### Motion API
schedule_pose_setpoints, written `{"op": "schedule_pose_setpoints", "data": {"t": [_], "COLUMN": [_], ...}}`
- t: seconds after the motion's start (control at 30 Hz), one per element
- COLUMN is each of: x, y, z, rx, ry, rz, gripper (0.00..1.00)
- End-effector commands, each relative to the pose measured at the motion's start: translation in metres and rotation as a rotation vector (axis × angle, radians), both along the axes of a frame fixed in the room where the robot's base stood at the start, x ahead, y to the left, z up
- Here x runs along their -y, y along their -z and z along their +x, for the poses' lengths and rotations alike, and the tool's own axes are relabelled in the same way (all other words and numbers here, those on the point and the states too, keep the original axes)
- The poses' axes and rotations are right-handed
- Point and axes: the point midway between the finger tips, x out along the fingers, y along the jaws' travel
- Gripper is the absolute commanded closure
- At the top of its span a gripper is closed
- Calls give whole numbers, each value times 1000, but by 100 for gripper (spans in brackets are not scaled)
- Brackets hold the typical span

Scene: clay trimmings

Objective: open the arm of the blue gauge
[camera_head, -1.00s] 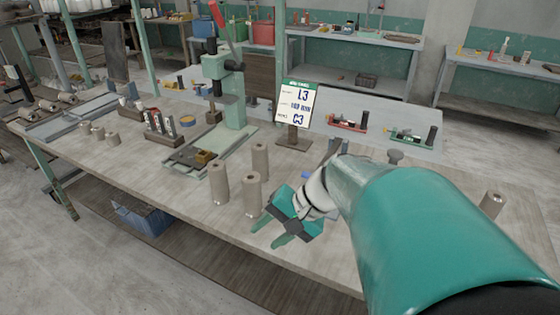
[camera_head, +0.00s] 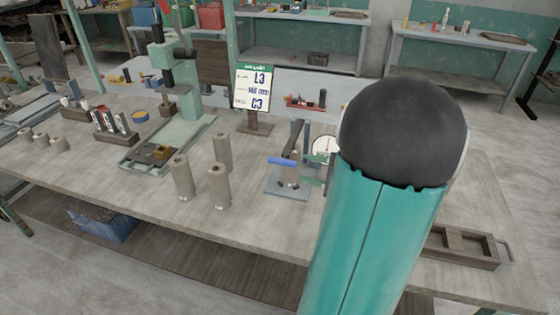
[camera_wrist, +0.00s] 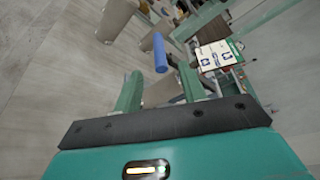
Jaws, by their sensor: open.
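The blue gauge (camera_head: 288,186) stands on the bench in the head view, with a flat blue-grey base, a dark upright and a white dial (camera_head: 323,149). Its arm ends in a blue handle (camera_head: 282,161) pointing left, and the handle also shows in the wrist view (camera_wrist: 160,52). My gripper (camera_head: 314,170) is just right of the gauge, mostly hidden behind my arm. In the wrist view my gripper (camera_wrist: 159,74) has its green fingers apart and empty. The blue handle appears beyond and between the fingertips; I cannot tell whether anything touches.
Several grey-brown cylinders (camera_head: 219,187) stand left of the gauge. A sign (camera_head: 255,88) on a stand is behind it. A green press (camera_head: 185,85) stands further left. A wooden tray (camera_head: 465,247) lies at the right. The bench front edge is clear.

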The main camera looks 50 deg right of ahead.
Motion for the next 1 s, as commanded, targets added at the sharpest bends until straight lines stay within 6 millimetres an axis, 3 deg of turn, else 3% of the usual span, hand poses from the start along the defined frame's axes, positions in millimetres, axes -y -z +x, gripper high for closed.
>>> {"op": "schedule_pose_setpoints", "data": {"t": [0.2, 0.43, 0.6, 0.87, 1.0], "x": [-8, -14, -15, -15, -15], "y": [10, 18, 20, 20, 20], "z": [44, 83, 95, 96, 96], "rx": [-1, -2, -1, -2, -1], "ry": [-5, -3, -2, -1, -2], "rz": [1, 0, -1, -1, -1], "gripper": [59, 59, 59, 59, 84]}}
